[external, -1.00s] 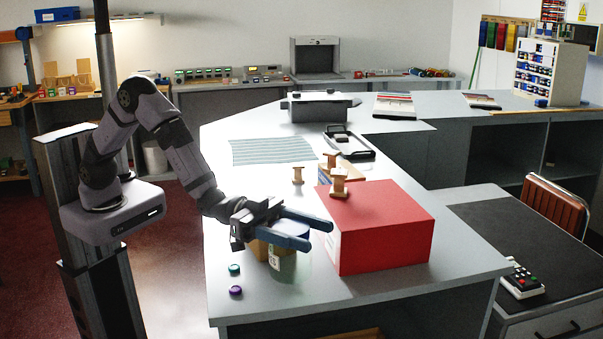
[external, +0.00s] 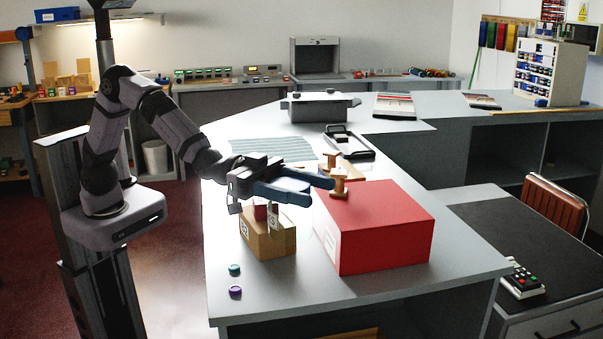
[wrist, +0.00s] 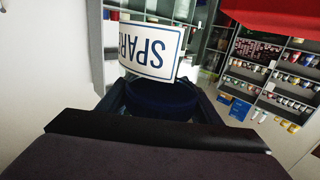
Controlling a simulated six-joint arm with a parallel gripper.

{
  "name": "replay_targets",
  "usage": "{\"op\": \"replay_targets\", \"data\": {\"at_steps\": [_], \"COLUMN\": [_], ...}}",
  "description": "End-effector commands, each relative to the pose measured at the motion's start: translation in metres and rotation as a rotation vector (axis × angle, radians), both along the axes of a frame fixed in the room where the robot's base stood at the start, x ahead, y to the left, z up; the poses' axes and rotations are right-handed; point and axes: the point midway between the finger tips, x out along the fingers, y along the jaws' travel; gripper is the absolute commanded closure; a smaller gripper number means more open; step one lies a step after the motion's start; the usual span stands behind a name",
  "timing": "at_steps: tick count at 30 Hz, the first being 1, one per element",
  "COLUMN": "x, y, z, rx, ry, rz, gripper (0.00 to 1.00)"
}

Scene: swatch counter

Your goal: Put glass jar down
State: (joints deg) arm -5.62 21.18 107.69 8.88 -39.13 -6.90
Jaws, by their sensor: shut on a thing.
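The glass jar shows in the wrist view as a dark blue lid (wrist: 160,98) and a white label (wrist: 152,48) with blue letters, upside down in the picture. My gripper (wrist: 158,88) is shut on it, with a finger on each side of the lid. In the external view my gripper (external: 319,191) is above a cardboard box (external: 270,240), left of the large red box (external: 385,232). The jar is mostly hidden there by the fingers.
A teal disc (external: 235,270) and a purple disc (external: 235,290) lie near the counter's front left. The counter (external: 320,290) is bare in front of the boxes.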

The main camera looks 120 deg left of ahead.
Motion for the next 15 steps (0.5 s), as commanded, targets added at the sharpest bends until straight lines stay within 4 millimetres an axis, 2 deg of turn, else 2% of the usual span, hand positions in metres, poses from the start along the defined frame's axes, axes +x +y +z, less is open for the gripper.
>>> {"op": "replay_targets", "data": {"at_steps": [1,5,15], "x": [0.0,-0.001,-0.034], "y": [0.0,0.001,0.069], "z": [0.016,0.048,0.078], "rx": [0.001,0.001,-0.001], "ry": [-0.013,-0.013,-0.007], "rz": [0.0,0.006,0.263], "gripper": [0.9,0.9,0.9]}}
